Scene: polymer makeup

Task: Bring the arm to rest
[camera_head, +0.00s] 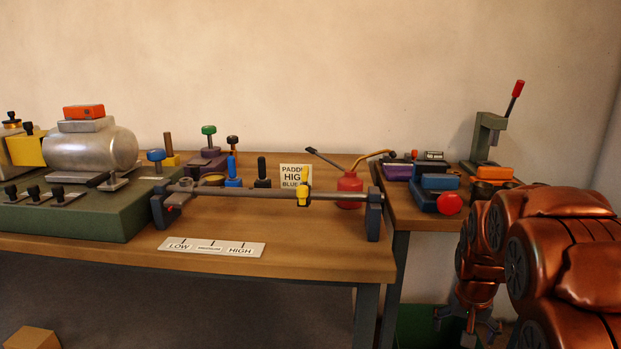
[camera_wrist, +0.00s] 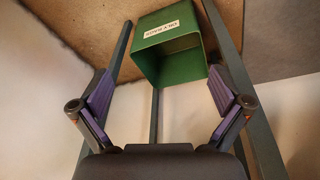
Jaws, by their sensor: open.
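My copper-coloured arm (camera_head: 545,245) is at the right side of the head view, beside the right end of the benches. Its gripper (camera_head: 470,318) hangs low there, below the bench tops, and its fingertips are hard to make out. In the wrist view my gripper (camera_wrist: 165,108) is open, with its two purple-padded fingers spread wide and nothing between them. A green bin (camera_wrist: 165,48) with a white label lies beyond the fingers, apart from them. It shows partly in the head view as a dark green shape (camera_head: 422,325) below the bench.
The long wooden bench (camera_head: 320,262) carries a rail (camera_head: 240,191) with a yellow slider (camera_head: 303,198) and a LOW-to-HIGH label strip (camera_head: 211,247). The side bench (camera_head: 405,212) holds several coloured blocks and a press (camera_head: 487,135). Bench legs (camera_wrist: 232,75) stand close to the gripper.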

